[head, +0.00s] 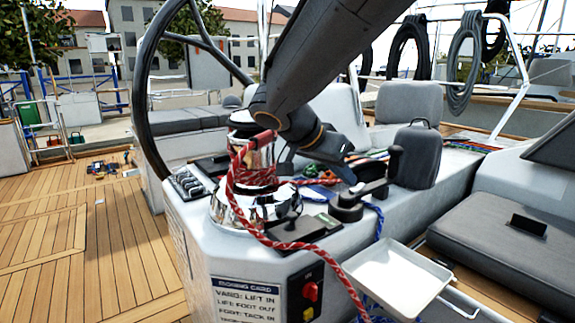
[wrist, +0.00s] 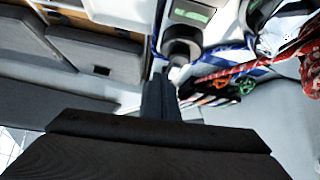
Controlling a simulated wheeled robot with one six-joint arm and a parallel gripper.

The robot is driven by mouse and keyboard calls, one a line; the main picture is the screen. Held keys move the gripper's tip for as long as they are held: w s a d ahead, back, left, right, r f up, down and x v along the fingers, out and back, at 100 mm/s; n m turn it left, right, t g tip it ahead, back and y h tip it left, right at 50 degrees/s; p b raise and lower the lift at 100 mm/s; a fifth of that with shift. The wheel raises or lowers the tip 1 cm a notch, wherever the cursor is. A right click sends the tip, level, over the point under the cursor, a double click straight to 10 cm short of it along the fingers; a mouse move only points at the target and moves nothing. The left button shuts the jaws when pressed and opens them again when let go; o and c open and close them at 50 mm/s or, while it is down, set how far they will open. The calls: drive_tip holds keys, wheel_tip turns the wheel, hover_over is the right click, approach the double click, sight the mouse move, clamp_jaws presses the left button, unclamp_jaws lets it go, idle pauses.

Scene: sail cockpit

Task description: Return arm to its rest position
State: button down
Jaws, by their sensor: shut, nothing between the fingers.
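My arm (head: 330,50) reaches in from the upper right of the head view and bends above the cockpit console. My gripper (head: 348,174) is at its end, above the console top to the right of the chrome winch (head: 228,212). The gripper is shut and holds nothing. In the wrist view the dark shut fingers (wrist: 160,95) point up the picture from the broad gripper body. The red rope (head: 236,190) is wound on the winch and its tail hangs over the console front. The gripper appears apart from the rope.
A black winch handle (head: 349,207) and several coloured lines (head: 372,153) lie close to the gripper. A white tray (head: 398,275) sticks out at the console's right front. The steering wheel (head: 140,85) rises on the left. Open teak deck (head: 75,235) lies at left.

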drive_tip(key=s+a+f+n+g+y, duration=0.25)
drive_tip(key=s+f+n, duration=0.2)
drive_tip(key=s, duration=0.45)
drive_tip(key=s+a+f+n+g+y, duration=0.1)
drive_tip(key=s+a+f+n+y, duration=0.25)
drive_tip(key=s, duration=0.55)
drive_tip(key=s+f+n+g+y, duration=0.2)
drive_tip(key=s+f+n, duration=0.35)
drive_tip(key=s, duration=0.35)
drive_tip(key=d+r+m+p, duration=0.3)
drive_tip(key=d+r+p, duration=0.9)
drive_tip(key=p, duration=1)
drive_tip(key=shift+s+r+m+h+p, duration=0.3)
drive_tip(key=shift+s+r+m+p, duration=0.1)
drive_tip(key=shift+r, duration=1.55)
drive_tip(key=shift+d, duration=0.1)
